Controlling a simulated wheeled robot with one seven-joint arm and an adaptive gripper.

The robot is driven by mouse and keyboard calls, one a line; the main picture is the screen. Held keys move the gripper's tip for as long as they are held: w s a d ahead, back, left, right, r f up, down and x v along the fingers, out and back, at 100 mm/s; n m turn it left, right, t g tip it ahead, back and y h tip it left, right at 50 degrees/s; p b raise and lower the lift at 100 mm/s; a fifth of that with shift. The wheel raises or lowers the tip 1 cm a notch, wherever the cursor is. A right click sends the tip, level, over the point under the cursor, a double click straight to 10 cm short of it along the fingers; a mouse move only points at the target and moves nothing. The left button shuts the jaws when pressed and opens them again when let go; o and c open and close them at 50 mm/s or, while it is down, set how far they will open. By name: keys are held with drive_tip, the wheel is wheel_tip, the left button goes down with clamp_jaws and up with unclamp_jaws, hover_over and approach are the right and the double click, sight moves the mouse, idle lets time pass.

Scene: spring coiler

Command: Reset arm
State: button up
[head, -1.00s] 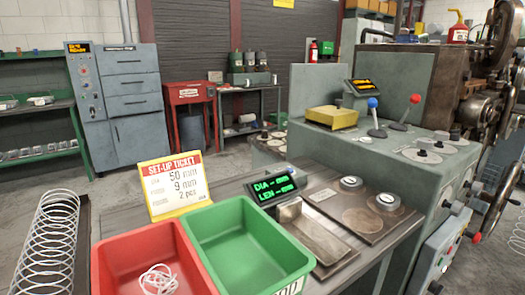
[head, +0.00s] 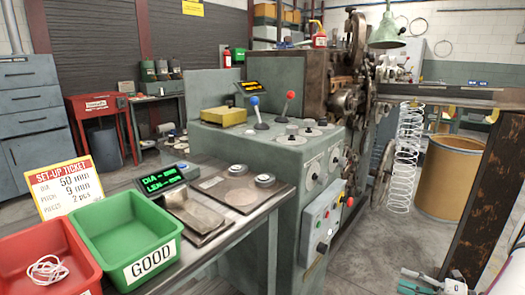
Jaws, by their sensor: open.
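My gripper (head: 438,284) shows only in part at the bottom edge, right of the middle. It is open, and I see nothing held in it. Most of my arm is out of view. The grey-green coiler machine (head: 235,150) stands in the middle, with a blue-knobbed lever (head: 256,110) and a red-knobbed lever (head: 288,104) on top. A control box (head: 323,226) with buttons is on its front. A long wire spring (head: 405,158) hangs at its right side. My gripper is low and in front of the machine, apart from these.
A red bin (head: 40,240) with white wire coils and a green GOOD bin (head: 150,249) sit on the bench at left, by a set-up ticket (head: 62,186). A brown drum (head: 450,178) stands at right behind a rusty post (head: 486,205). Floor shows between bench and drum.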

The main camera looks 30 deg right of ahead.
drive_tip(key=w+a+r+n+g+y, duration=0.2)
drive_tip(key=w+a+r+n+g, duration=0.25)
drive_tip(key=a+r+n, duration=0.2)
drive_tip(key=w+a+r+n+g+y, duration=0.25)
drive_tip(key=w+a+r+n, duration=0.25)
drive_tip(key=r, duration=0.3)
drive_tip(key=a+r+n+g+h, duration=0.1)
drive_tip(key=a+r+n+g, duration=0.2)
drive_tip(key=a+r+n, duration=0.35)
drive_tip(key=s+a+r+n+g+h, duration=0.1)
drive_tip(key=a+r+n+g, duration=0.25)
drive_tip(key=a, duration=0.55)
drive_tip(key=a+r+n+g+h, duration=0.2)
drive_tip(key=a+r+n, duration=0.25)
drive_tip(key=a, duration=0.35)
drive_tip(key=s+a+n+h, duration=0.4)
drive_tip(key=s+a+n, duration=0.1)
drive_tip(key=s+n, duration=0.5)
drive_tip(key=s+a+n+h, duration=0.4)
drive_tip(key=s+a+n, duration=0.1)
drive_tip(key=s+n, duration=0.45)
wheel_tip(320, 180, up, 22)
drive_tip(key=n+t+p, duration=0.1)
drive_tip(key=t+p, duration=0.3)
drive_tip(key=p, duration=1.5)
drive_tip(key=shift+w+a+f, duration=0.2)
drive_tip(key=shift+f, duration=0.05)
